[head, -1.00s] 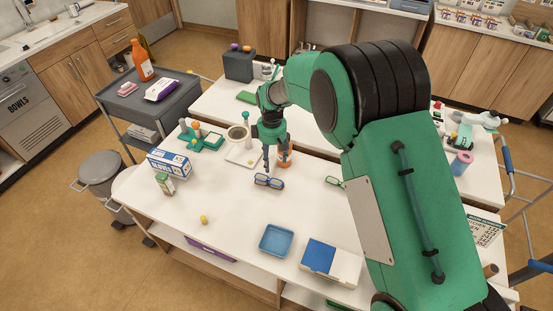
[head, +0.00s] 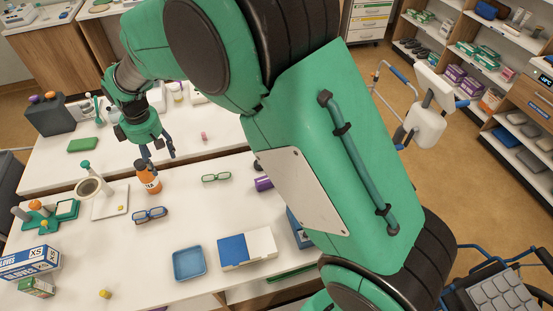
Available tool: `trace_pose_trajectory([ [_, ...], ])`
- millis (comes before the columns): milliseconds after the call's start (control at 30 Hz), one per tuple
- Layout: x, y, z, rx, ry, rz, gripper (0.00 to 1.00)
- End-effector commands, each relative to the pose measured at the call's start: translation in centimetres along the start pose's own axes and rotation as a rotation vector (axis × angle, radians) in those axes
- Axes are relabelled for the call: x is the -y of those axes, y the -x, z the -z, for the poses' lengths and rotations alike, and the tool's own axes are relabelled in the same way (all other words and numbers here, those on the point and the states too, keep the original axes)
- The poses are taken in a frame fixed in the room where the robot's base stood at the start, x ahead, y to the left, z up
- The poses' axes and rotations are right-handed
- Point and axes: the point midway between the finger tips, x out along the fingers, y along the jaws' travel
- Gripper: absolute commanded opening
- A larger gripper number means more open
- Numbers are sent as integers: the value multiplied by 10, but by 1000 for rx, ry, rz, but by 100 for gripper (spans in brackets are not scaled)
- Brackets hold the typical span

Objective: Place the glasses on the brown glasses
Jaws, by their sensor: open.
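A pair of dark blue glasses (head: 150,215) lies on the white table in the head view, in front of the orange bottle. A pair of green glasses (head: 216,177) lies farther right and a little farther back. I cannot make out any brown glasses. My gripper (head: 162,153) is open and empty, its fingers pointing down. In the picture it shows just above and behind the orange bottle, up and left of the green glasses and above the blue ones. It touches neither pair. My arm covers the table's right part.
The orange bottle (head: 148,182) stands close to my gripper in the picture. A blue tray (head: 189,263), a blue-and-white box (head: 247,248) and a purple item (head: 263,184) are at the front and right. The table between the green glasses and blue tray is clear.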

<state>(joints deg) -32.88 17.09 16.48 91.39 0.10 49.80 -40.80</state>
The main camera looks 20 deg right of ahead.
Motion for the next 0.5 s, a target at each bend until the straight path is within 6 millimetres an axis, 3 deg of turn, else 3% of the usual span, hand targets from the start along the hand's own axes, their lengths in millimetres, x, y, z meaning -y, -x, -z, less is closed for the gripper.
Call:
trace_pose_trajectory([
  [33, -5, 18, -16, -10, -36, -10, 61],
  [200, -12, 70, -65, -36, -160, -40, 61],
  [500, -6, 146, -156, -84, -377, -91, 61],
])
